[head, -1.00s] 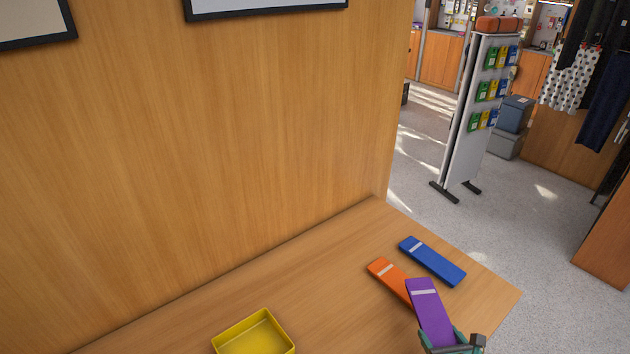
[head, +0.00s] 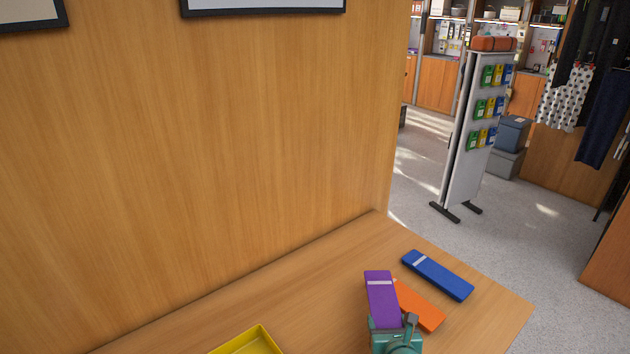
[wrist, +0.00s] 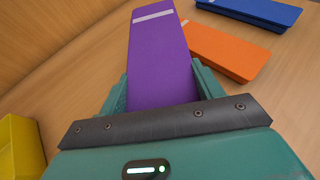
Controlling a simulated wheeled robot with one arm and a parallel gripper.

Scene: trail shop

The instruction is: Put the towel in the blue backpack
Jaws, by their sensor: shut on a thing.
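A purple folded towel (head: 380,291) with a pale stripe is in my gripper (head: 393,322). In the wrist view the towel (wrist: 160,58) sticks out forward from between the two green fingers of my gripper (wrist: 162,88), which are shut on its near end. In the head view it overlaps the left part of the orange slab; its height above the table is hard to tell. No blue backpack shows in either view.
An orange slab (head: 418,306) and a blue slab (head: 438,274), both with the same flat shape, lie on the wooden table (head: 300,290). A yellow tray (head: 262,338) stands to the left. A wooden wall (head: 200,150) rises behind. A display stand (head: 460,150) is on the floor beyond.

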